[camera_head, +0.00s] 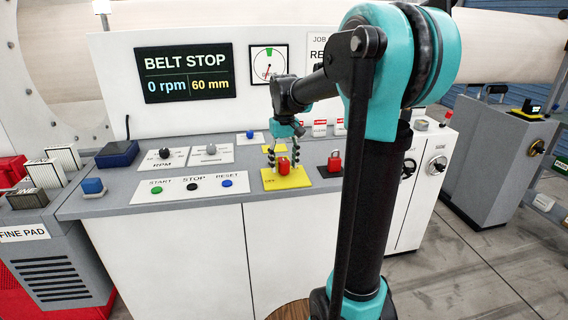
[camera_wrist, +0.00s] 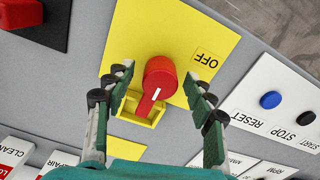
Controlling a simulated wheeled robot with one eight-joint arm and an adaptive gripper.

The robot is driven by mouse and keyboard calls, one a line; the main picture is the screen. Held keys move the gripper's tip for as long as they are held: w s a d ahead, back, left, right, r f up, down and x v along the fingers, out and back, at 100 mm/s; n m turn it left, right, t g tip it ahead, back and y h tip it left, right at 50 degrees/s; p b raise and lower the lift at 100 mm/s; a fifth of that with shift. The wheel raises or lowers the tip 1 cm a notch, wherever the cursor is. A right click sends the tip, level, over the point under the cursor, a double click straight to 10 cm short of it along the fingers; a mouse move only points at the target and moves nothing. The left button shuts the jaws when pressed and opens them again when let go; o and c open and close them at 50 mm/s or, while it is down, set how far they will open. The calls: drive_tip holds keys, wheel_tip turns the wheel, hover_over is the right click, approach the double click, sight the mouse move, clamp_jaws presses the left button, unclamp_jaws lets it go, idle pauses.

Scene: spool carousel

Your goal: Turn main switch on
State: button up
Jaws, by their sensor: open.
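The main switch is a red rotary knob (camera_wrist: 158,80) with a white line on its handle, mounted on a yellow plate (camera_wrist: 190,35). An "OFF" label (camera_wrist: 207,60) is printed on the plate. A small yellow bracket (camera_wrist: 141,108) surrounds the end of the handle. In the head view the red knob (camera_head: 284,165) sits on the console top. My gripper (camera_head: 284,155) is above it, pointing down. In the wrist view my gripper (camera_wrist: 163,80) is open, with one finger on each side of the knob; I cannot tell whether they touch it.
START, STOP and RESET buttons (camera_head: 194,186) lie to the left on a white plate. The display (camera_head: 186,73) behind reads "BELT STOP", 0 rpm, 60 mm. A blue-topped dark box (camera_head: 117,153) stands at the console's left.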

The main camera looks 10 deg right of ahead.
sight(284, 161)
wheel_tip(284, 161, up, 12)
idle(0.5)
drive_tip(key=shift+s+f, duration=0.1)
